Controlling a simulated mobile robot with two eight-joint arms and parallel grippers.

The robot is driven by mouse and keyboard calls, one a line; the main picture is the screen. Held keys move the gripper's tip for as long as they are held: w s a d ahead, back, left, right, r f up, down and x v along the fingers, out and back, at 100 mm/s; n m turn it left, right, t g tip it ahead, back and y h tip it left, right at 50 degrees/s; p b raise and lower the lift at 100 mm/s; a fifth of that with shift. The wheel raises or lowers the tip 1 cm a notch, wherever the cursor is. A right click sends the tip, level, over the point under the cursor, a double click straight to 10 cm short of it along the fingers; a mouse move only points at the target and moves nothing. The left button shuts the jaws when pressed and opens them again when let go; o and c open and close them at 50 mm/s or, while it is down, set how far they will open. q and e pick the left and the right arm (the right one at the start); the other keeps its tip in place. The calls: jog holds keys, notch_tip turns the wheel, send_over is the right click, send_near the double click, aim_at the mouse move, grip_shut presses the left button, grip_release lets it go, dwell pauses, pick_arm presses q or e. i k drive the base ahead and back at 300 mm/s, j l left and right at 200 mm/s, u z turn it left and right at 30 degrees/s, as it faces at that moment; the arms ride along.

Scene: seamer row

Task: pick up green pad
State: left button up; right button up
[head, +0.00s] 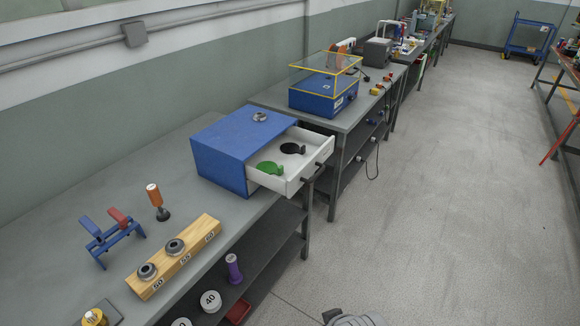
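The green pad (268,168) lies in the open white drawer (292,184) of a blue box (228,152) on the grey workbench. It is flat, roundish, with a small tab at its right. A black pad (291,148) of similar shape lies behind it in the same drawer. The drawer is pulled out toward the aisle on the right. Neither of my grippers shows in the head view; only a grey part of mine pokes in at the bottom edge.
A wooden block (172,262) with two metal rings, an orange-handled tool (157,203) and a blue stand (108,236) with a red piece are on the near bench. A shelf below holds a purple piece (234,268) and white weights. The aisle floor (430,220) is clear.

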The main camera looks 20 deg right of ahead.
aim_at(270, 168)
jog(key=k, duration=0.6)
jog(key=u, duration=1.5)
jog(key=l+u, duration=0.25)
jog(key=u, duration=0.25)
jog(key=k+l+u, duration=0.1)
jog(key=l+u, duration=0.15)
jog(key=u, duration=0.2)
jog(key=k+l, duration=0.2)
jog(key=l, duration=0.3)
jog(key=k+l, duration=0.15)
jog(key=l, duration=0.35)
jog(key=k+l, duration=0.2)
jog(key=l, duration=0.35)
jog(key=k+l, duration=0.15)
jog(key=l, duration=0.35)
jog(key=k+l, duration=0.2)
jog(key=l, duration=0.3)
jog(key=k+l, duration=0.15)
jog(key=l, duration=0.35)
jog(key=k+l, duration=0.2)
jog(key=l, duration=0.3)
jog(key=k+l, duration=0.2)
jog(key=l, duration=0.35)
